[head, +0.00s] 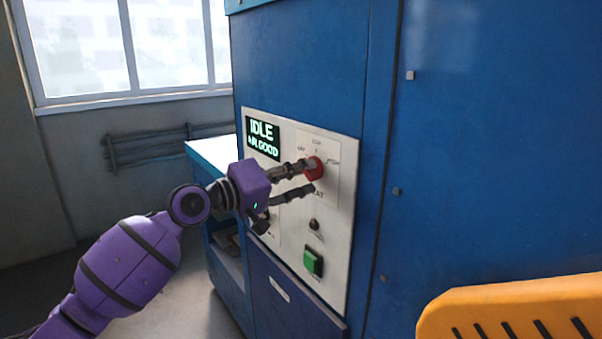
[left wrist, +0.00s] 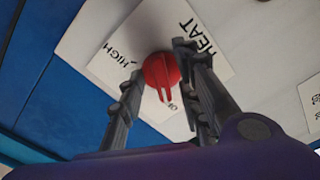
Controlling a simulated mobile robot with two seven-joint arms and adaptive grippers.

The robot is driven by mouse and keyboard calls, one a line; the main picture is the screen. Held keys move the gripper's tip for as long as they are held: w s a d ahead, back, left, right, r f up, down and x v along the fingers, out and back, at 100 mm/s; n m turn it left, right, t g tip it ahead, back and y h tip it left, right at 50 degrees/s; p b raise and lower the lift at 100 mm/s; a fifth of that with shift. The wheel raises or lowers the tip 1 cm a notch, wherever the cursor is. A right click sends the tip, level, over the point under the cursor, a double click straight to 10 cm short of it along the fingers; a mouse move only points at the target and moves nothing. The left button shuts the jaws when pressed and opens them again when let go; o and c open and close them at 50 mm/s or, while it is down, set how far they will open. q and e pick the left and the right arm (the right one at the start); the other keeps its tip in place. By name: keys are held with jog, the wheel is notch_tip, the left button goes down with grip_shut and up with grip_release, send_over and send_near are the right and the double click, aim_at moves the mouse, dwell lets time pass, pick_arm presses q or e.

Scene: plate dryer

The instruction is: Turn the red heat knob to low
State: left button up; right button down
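The red heat knob (head: 315,168) is on the white control panel (head: 335,240) of the blue machine. In the left wrist view the knob (left wrist: 160,72) shows a raised ridge pointing down the picture, near a partly hidden label starting with "O". "HIGH" is to its left and "HEAT" to its upper right. My left gripper (head: 311,177) is at the panel; in the left wrist view its fingers (left wrist: 160,62) stand apart on either side of the knob. The fingertips are very close to the knob; I cannot tell whether they touch it. My right gripper is not in view.
A dark display (head: 263,138) reads "IDLE" in green. A small dark knob (head: 314,225) and a green button (head: 312,262) are lower on the panel. An orange slotted object (head: 520,305) fills the lower right corner. A light ledge (head: 213,155) is at the machine's left.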

pick_arm(q)
jog(key=shift+w+d+f, duration=0.1)
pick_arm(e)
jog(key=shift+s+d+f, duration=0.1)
pick_arm(q)
jog(key=c, duration=0.7)
grip_shut()
jog(key=shift+w+f+m+b, duration=0.1)
jog(key=shift+m+b, duration=1.7)
jog(key=shift+m, duration=1.15)
jog(key=shift+w+f+m+b, duration=0.1)
jog(key=shift+m+b, duration=1.65)
jog(key=shift+m, duration=1.2)
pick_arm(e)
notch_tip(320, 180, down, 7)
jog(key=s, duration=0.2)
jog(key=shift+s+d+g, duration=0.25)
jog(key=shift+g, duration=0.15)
pick_arm(q)
jog(key=shift+r, duration=0.15)
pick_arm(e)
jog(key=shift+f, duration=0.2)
